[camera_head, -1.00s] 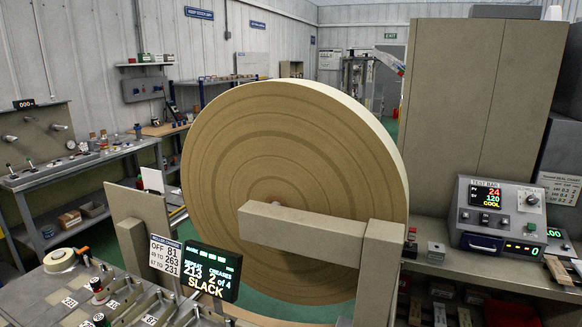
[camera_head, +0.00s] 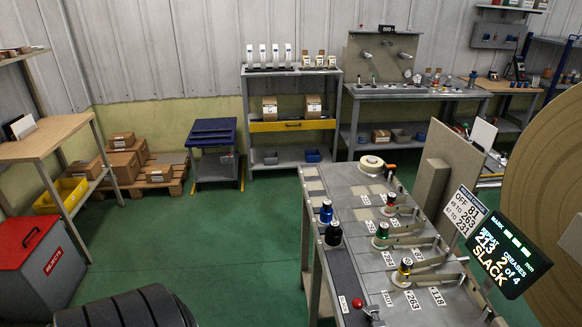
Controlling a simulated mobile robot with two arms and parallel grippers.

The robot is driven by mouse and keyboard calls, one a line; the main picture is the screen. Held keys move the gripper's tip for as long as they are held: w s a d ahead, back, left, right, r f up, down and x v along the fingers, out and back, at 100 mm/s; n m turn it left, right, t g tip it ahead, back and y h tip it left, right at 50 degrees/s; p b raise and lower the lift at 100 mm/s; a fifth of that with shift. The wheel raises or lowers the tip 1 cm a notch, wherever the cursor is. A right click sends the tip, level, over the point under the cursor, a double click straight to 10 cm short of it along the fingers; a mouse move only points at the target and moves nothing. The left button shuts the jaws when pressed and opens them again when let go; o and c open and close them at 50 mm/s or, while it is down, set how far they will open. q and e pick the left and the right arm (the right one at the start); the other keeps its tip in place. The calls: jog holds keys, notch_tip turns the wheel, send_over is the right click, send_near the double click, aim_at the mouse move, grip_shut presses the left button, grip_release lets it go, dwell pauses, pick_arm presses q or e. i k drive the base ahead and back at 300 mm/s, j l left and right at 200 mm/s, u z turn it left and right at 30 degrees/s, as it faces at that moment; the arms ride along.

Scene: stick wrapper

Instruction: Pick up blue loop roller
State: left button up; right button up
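A small roller with a blue body and dark base (camera_head: 326,211) stands upright at the left edge of the grey bench (camera_head: 345,180), in the middle of the head view. A black roller (camera_head: 333,234) stands just in front of it.
A display reading SLACK (camera_head: 506,255) and a large tan disc (camera_head: 555,200) are at the right. A tape roll (camera_head: 371,163) lies at the bench's far end. A red button (camera_head: 357,303) is at the near end. Green floor (camera_head: 230,250) is clear left of the bench.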

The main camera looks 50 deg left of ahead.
aim_at(326, 212)
jog(key=u, duration=1.3)
